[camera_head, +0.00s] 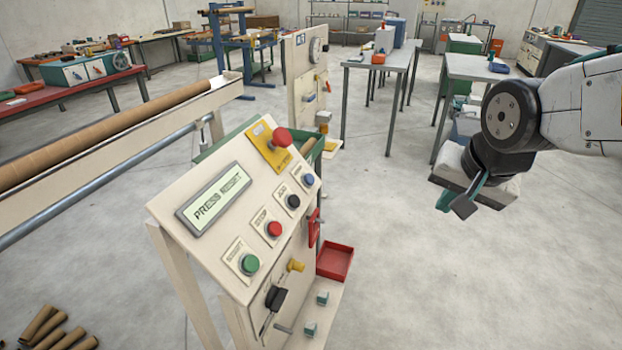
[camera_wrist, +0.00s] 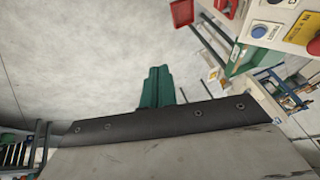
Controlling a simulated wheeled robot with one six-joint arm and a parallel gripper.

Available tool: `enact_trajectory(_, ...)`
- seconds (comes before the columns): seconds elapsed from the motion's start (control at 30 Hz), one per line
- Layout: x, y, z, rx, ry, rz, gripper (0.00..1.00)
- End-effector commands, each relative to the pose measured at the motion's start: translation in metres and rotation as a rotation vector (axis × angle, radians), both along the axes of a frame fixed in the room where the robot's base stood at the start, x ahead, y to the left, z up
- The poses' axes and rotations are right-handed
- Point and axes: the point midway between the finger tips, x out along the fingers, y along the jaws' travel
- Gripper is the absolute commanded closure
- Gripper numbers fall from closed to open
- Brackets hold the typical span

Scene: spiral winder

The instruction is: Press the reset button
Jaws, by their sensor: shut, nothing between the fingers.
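The slanted cream control panel (camera_head: 215,240) carries a row of buttons: green, red, black and blue. The blue button (camera_head: 307,180) is at the far right end of the row, its label too small to read surely; it also shows in the wrist view (camera_wrist: 258,31) at the upper right. The display (camera_head: 214,198) reads "PRESS RESET". My gripper (camera_head: 457,204) is in the air to the right of the panel, well apart from the buttons. Its green fingers (camera_wrist: 157,86) are shut together and empty, over bare floor in the wrist view.
A red mushroom-shaped emergency button (camera_head: 281,138) on a yellow plate stands up above the blue button. A black lever (camera_head: 275,297) and a yellow knob (camera_head: 295,266) are on the panel's front. A red tray (camera_head: 335,262) sits low beside it. Floor under my gripper is clear.

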Motion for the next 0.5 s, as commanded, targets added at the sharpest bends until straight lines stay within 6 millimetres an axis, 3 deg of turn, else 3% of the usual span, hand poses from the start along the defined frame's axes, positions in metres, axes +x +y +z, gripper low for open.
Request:
enact_trajectory(0.03,0.031,0.011,-0.008,0.055,-0.052,-0.074,1.0)
enact_trajectory(0.2,0.124,0.054,-0.026,0.34,-0.261,-0.343,1.0)
enact_trajectory(0.33,0.175,0.087,-0.039,0.589,-0.369,-0.495,1.0)
enact_trajectory(0.5,0.211,0.119,-0.051,0.852,-0.428,-0.61,1.0)
